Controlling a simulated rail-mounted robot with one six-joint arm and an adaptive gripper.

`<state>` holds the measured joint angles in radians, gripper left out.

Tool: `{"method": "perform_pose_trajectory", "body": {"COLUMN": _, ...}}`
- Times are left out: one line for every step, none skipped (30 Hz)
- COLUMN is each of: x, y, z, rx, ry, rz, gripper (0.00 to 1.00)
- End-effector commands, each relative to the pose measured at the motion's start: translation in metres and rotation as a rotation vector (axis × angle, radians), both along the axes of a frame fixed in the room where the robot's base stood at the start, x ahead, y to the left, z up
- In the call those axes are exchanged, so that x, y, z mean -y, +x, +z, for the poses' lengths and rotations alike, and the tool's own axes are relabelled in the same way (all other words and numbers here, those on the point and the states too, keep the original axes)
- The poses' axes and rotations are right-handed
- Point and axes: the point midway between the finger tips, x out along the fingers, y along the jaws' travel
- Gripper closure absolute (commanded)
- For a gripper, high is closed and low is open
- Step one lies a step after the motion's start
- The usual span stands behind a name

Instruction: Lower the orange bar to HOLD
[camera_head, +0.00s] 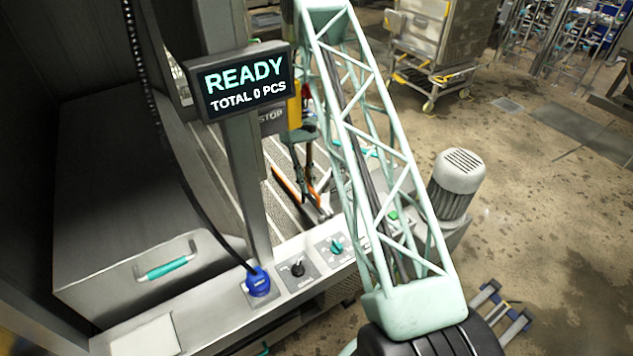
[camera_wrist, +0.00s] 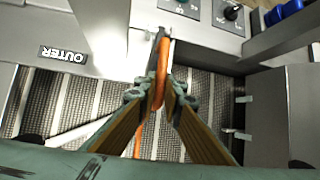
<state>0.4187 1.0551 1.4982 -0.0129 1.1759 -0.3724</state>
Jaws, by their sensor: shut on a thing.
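The orange bar (camera_wrist: 162,68) runs up and down the middle of the wrist view. My gripper (camera_wrist: 164,98) is shut on it, with its two fingertips pressed together around the bar. In the head view the orange bar (camera_head: 286,187) shows as a slanted strip over the grey slatted bed, and my gripper (camera_head: 313,190) is at its right side, partly hidden behind the pale green lattice of my arm. A thin orange line (camera_wrist: 138,138) also shows below the fingers in the wrist view. I cannot read a HOLD mark in either view.
A screen (camera_head: 246,84) reads READY, TOTAL 0 PCS. The front panel carries a blue knob (camera_head: 258,282), a black knob (camera_head: 297,269) and a teal knob (camera_head: 337,246). A grey motor (camera_head: 455,183) stands right of my arm.

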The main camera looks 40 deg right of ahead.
Motion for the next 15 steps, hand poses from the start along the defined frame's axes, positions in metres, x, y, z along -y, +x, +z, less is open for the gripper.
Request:
{"method": "perform_pose_trajectory", "body": {"x": -0.0032, "y": 0.0026, "z": -0.0016, "rx": -0.005, "ry": 0.0, "rz": 0.005, "gripper": 1.0}}
{"method": "perform_pose_trajectory", "body": {"x": -0.0046, "y": 0.0035, "z": -0.0022, "rx": -0.008, "ry": 0.0, "rz": 0.007, "gripper": 1.0}}
{"method": "perform_pose_trajectory", "body": {"x": -0.0065, "y": 0.0044, "z": -0.0027, "rx": -0.013, "ry": 0.0, "rz": 0.009, "gripper": 1.0}}
{"method": "perform_pose_trajectory", "body": {"x": -0.0076, "y": 0.005, "z": -0.003, "rx": -0.015, "ry": 0.0, "rz": 0.011, "gripper": 1.0}}
{"method": "perform_pose_trajectory", "body": {"x": -0.0086, "y": 0.0053, "z": -0.0032, "rx": -0.017, "ry": 0.001, "rz": 0.012, "gripper": 1.0}}
{"method": "perform_pose_trajectory", "body": {"x": -0.0097, "y": 0.0056, "z": -0.0034, "rx": -0.02, "ry": 0.002, "rz": 0.014, "gripper": 1.0}}
{"method": "perform_pose_trajectory", "body": {"x": -0.0103, "y": 0.0058, "z": -0.0034, "rx": -0.022, "ry": 0.001, "rz": 0.014, "gripper": 1.0}}
{"method": "perform_pose_trajectory", "body": {"x": -0.0107, "y": 0.0059, "z": -0.0036, "rx": -0.023, "ry": 0.001, "rz": 0.015, "gripper": 1.0}}
{"method": "perform_pose_trajectory", "body": {"x": -0.011, "y": 0.0061, "z": -0.0038, "rx": -0.023, "ry": 0.002, "rz": 0.016, "gripper": 1.0}}
{"method": "perform_pose_trajectory", "body": {"x": -0.0113, "y": 0.0061, "z": -0.0039, "rx": -0.023, "ry": 0.002, "rz": 0.016, "gripper": 1.0}}
{"method": "perform_pose_trajectory", "body": {"x": -0.0113, "y": 0.0062, "z": -0.004, "rx": -0.023, "ry": 0.002, "rz": 0.016, "gripper": 1.0}}
{"method": "perform_pose_trajectory", "body": {"x": -0.0113, "y": 0.0062, "z": -0.004, "rx": -0.023, "ry": 0.002, "rz": 0.016, "gripper": 1.0}}
{"method": "perform_pose_trajectory", "body": {"x": -0.0113, "y": 0.0061, "z": -0.0041, "rx": -0.023, "ry": 0.002, "rz": 0.016, "gripper": 1.0}}
{"method": "perform_pose_trajectory", "body": {"x": -0.0112, "y": 0.006, "z": -0.0042, "rx": -0.023, "ry": 0.002, "rz": 0.016, "gripper": 1.0}}
{"method": "perform_pose_trajectory", "body": {"x": -0.0112, "y": 0.0061, "z": -0.0042, "rx": -0.023, "ry": 0.002, "rz": 0.016, "gripper": 1.0}}
